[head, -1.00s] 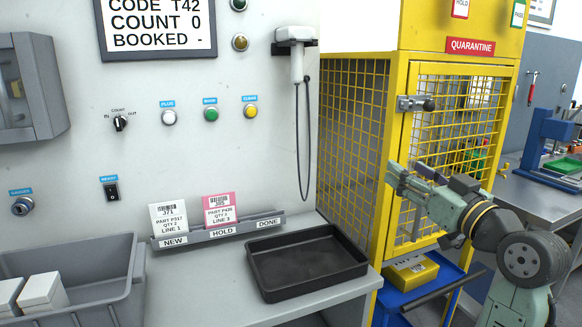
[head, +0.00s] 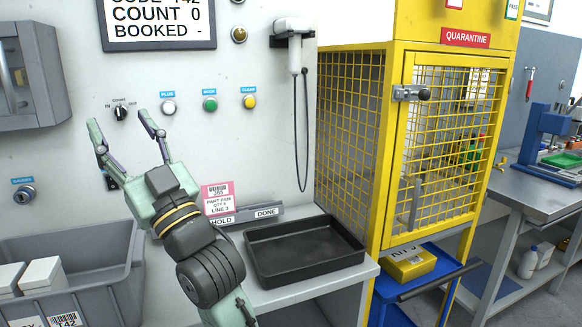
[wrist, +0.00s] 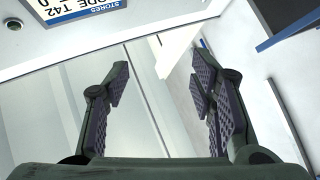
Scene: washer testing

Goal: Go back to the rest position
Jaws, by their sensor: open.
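My gripper (head: 122,133) is in the left part of the head view, raised in front of the grey wall panel. Its two fingers are spread apart and point up, with nothing between them. The fingers also show spread and empty in the wrist view (wrist: 160,100). My arm rises from the bottom of the head view and hides part of the card rack (head: 255,217), including its left end. The pink card (head: 217,197) stands in the rack just right of my arm. The rotary switch (head: 121,113) shows between the fingertips in the picture; I cannot tell the distance to it.
A black tray (head: 304,252) lies empty on the bench. A grey bin (head: 70,250) with white boxes stands at left. The yellow quarantine cage (head: 450,150) stands at right with its door shut. A scanner (head: 293,45) hangs on the wall with its cable.

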